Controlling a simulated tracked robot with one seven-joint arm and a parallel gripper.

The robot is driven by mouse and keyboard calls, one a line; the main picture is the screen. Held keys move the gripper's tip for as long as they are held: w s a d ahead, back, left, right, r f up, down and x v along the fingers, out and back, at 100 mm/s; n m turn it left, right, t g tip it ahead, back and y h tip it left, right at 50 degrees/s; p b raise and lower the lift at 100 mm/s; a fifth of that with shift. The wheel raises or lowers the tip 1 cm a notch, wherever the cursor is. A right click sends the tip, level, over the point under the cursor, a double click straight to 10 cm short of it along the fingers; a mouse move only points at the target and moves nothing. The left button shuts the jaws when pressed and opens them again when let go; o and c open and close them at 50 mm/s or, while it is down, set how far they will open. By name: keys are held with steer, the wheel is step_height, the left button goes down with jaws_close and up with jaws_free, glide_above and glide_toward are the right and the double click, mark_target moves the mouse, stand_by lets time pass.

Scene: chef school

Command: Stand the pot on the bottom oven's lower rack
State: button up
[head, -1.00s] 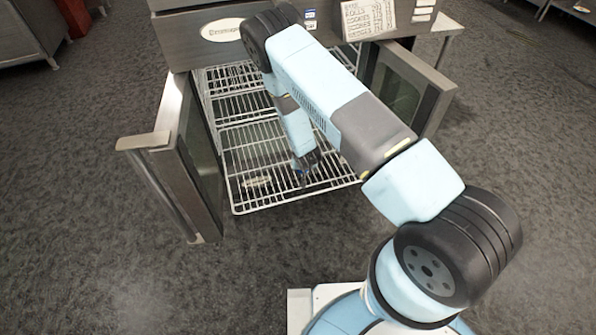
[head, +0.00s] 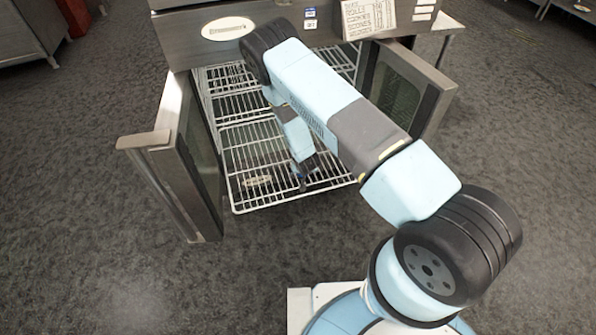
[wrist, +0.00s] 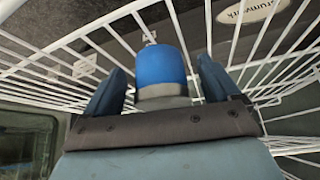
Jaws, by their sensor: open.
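My gripper (head: 305,174) is open, low over the front part of a wire rack (head: 240,205) in the open oven. The rack sticks out between the oven's two open doors. In the wrist view the two dark blue fingers stand apart, with a rounded blue thing (wrist: 160,66) with a grey base between them. I cannot tell whether it is part of the pot or of my gripper. No whole pot can be made out in either view. White rack wires (wrist: 80,35) show beyond the fingers. My arm hides the rack's right and middle parts.
The left door (head: 190,160) and right door (head: 405,90) stand open on either side of the rack. The oven's upper front (head: 190,30) is above the rack. Grey floor (head: 90,260) is clear at the front left.

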steer(key=shift+r, duration=0.1)
steer(key=v, duration=1.2)
steer(key=w+d+r+m, duration=0.1)
steer(key=w+r, duration=0.1)
steer(key=r, duration=0.9)
steer(key=w+d+r, duration=0.2)
steer(key=r, duration=0.9)
steer(key=s+d+r, duration=0.2)
steer(key=d+r, duration=0.1)
steer(key=r, duration=0.6)
steer(key=s+d+r, duration=0.2)
steer(key=d+r, duration=0.1)
steer(key=r, duration=0.7)
steer(key=s+d+r, duration=0.4)
steer(key=s+r, duration=0.3)
steer(key=r, duration=0.1)
steer(key=s+d+r, duration=0.4)
steer(key=s+r, duration=0.2)
steer(key=r, duration=0.1)
steer(key=s+d+r, duration=0.1)
steer(key=s+r, duration=0.1)
steer(key=s, duration=0.5)
steer(key=s+d+r, duration=0.1)
steer(key=s+r, duration=0.2)
steer(key=s, duration=0.4)
steer(key=shift+s+r, duration=0.25)
steer(key=shift+s, duration=0.05)
